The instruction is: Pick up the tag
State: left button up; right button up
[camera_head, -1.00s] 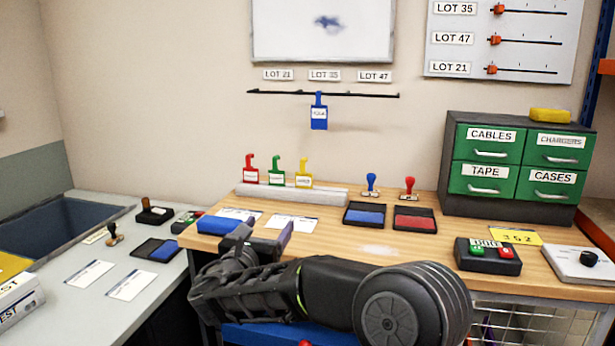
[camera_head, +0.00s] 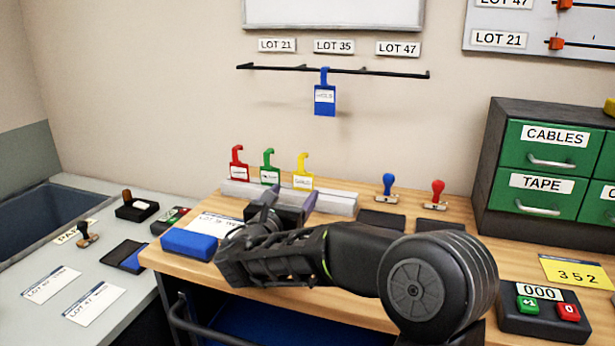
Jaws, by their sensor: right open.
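Three hooked tags stand in a pale rack (camera_head: 335,202) on the wooden desk: a red tag (camera_head: 237,164), a green tag (camera_head: 270,168) and a yellow tag (camera_head: 303,173). A blue tag (camera_head: 325,99) hangs from the black wall rail (camera_head: 385,73) below the LOT 35 label. My right gripper (camera_head: 290,200) is open and empty, just in front of the rack, below the green and yellow tags. Its fingers point away toward the rack, apart from the tags. My left gripper is not in view.
A blue stamp (camera_head: 389,187) and a red stamp (camera_head: 437,193) stand right of the rack. A blue block (camera_head: 188,244) lies at the desk's left front. The green drawer cabinet (camera_head: 545,160) and counter box (camera_head: 543,315) are at right.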

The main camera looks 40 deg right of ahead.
aim_at(303, 181)
jog(key=shift+a+r, duration=0.1)
jog(key=shift+x, duration=1.3)
jog(key=x, duration=0.5)
jog(key=shift+c, duration=0.2)
jog(key=c, duration=1.4)
